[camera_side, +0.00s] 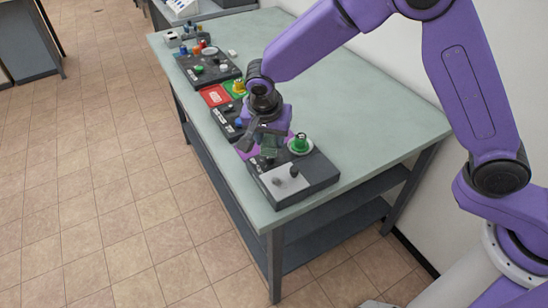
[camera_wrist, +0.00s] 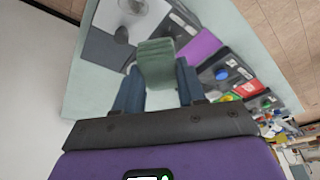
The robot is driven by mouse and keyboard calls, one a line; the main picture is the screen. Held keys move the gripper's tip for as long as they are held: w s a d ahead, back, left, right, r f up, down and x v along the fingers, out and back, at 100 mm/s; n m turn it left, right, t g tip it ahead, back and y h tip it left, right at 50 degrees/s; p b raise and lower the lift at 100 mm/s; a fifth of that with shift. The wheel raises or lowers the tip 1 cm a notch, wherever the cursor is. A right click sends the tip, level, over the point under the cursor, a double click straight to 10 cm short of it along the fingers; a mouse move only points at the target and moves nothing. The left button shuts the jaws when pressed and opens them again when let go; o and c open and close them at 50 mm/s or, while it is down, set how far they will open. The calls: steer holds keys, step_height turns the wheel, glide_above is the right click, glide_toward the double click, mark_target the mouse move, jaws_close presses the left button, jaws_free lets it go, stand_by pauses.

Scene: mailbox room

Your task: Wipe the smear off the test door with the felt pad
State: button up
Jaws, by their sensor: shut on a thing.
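My gripper (camera_side: 262,138) is above the near end of the workbench, over the dark grey box at the bench's front corner. In the wrist view, its two blue fingers (camera_wrist: 158,74) are shut on a grey-green felt pad (camera_wrist: 156,56). The pad's free end points toward the box. The light grey test door (camera_side: 283,183) lies on that box, with a dark knob-like part near its edge. The door also shows in the wrist view (camera_wrist: 109,19), apart from the pad in the picture. I cannot clearly tell a smear from the dark marks there.
Farther along the bench are a red panel (camera_side: 214,95) and another dark control box (camera_side: 212,70). The bench top (camera_side: 375,105) toward the wall is clear.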

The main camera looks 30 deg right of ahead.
steer(key=shift+f, duration=0.55)
steer(key=shift+f, duration=4.05)
steer(key=shift+s+r, duration=0.1)
steer(key=shift+s, duration=0.8)
steer(key=shift+c, duration=0.8)
steer(key=shift+s, duration=2.6)
steer(key=shift+w, duration=3.35)
steer(key=shift+w+r, duration=0.1)
steer(key=shift+w, duration=0.15)
steer(key=shift+s+r, duration=0.1)
steer(key=shift+r, duration=3.85)
